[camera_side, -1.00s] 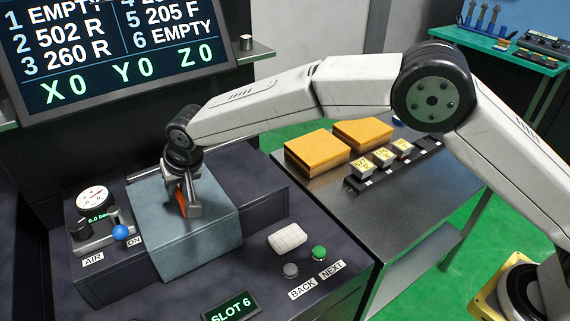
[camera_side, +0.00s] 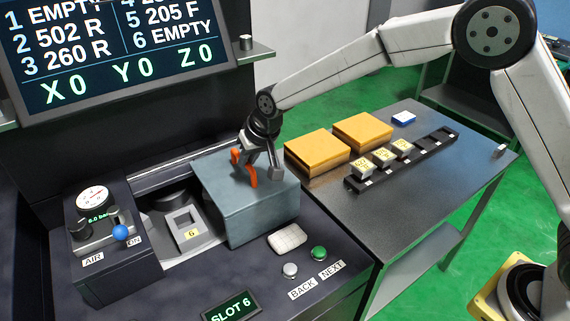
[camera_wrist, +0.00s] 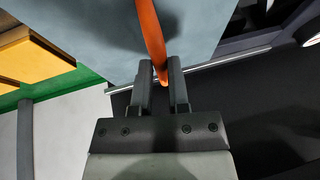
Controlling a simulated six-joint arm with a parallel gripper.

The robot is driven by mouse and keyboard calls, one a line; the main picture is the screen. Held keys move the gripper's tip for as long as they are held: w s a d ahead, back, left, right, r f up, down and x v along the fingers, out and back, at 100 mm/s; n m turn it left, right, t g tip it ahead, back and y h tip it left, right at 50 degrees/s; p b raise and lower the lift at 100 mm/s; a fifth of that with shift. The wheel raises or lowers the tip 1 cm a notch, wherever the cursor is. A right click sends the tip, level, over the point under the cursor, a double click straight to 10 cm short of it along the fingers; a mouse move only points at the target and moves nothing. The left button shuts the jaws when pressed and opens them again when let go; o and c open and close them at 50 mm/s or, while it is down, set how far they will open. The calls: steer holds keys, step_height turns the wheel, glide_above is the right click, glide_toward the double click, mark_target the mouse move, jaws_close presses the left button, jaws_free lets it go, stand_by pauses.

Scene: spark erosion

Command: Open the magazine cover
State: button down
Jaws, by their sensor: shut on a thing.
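The magazine cover (camera_side: 250,205) is a blue-grey box-shaped lid, shifted to the right end of its dark housing. An orange handle (camera_side: 251,176) stands on its top. My gripper (camera_side: 262,165) is over the cover, with its fingers at the handle. In the wrist view, the two fingers (camera_wrist: 160,88) close on either side of the orange handle (camera_wrist: 150,35), above the cover (camera_wrist: 95,30). Left of the cover the magazine lies exposed, with a pocket (camera_side: 187,229) labelled 6 in view. The part of the magazine under the cover is hidden.
The air gauge and blue-knobbed lever (camera_side: 120,232) stand left of the opening. The grey BACK button (camera_side: 290,270), green NEXT button (camera_side: 319,253) and white pad (camera_side: 288,239) are in front of the cover. A side table (camera_side: 420,180) holds orange blocks and a rack.

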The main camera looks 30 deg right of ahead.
steer(key=shift+d, duration=1.1)
steer(key=c, duration=0.6)
jaws_free()
steer(key=v, duration=0.7)
steer(key=shift+r, duration=0.35)
steer(key=shift+s, duration=0.2)
